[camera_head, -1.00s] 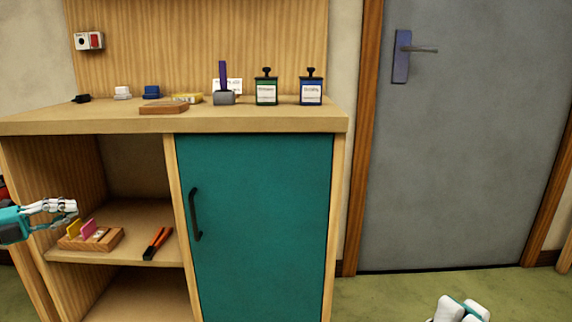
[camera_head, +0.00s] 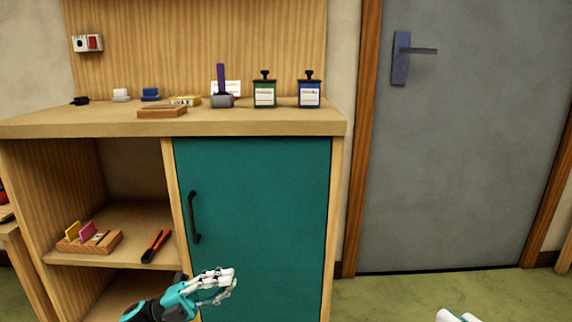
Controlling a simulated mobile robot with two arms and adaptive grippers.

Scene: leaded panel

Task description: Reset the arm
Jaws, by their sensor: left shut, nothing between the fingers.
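My left gripper (camera_head: 226,283) shows at the bottom of the head view, in front of the lower part of the teal cabinet door (camera_head: 262,215). Its white fingers are closed together and hold nothing. The arm comes in from the lower left edge of the picture. A small white and teal part of my right arm (camera_head: 455,316) shows at the bottom right edge. The fingers of my right gripper are not visible.
The teal door with its dark handle (camera_head: 194,217) is shut. The open shelf at left holds a wooden rack (camera_head: 90,241) and orange-handled pliers (camera_head: 156,245). Several items, including green (camera_head: 265,93) and blue (camera_head: 309,94) containers, stand on the countertop (camera_head: 240,125). Floor at right is clear.

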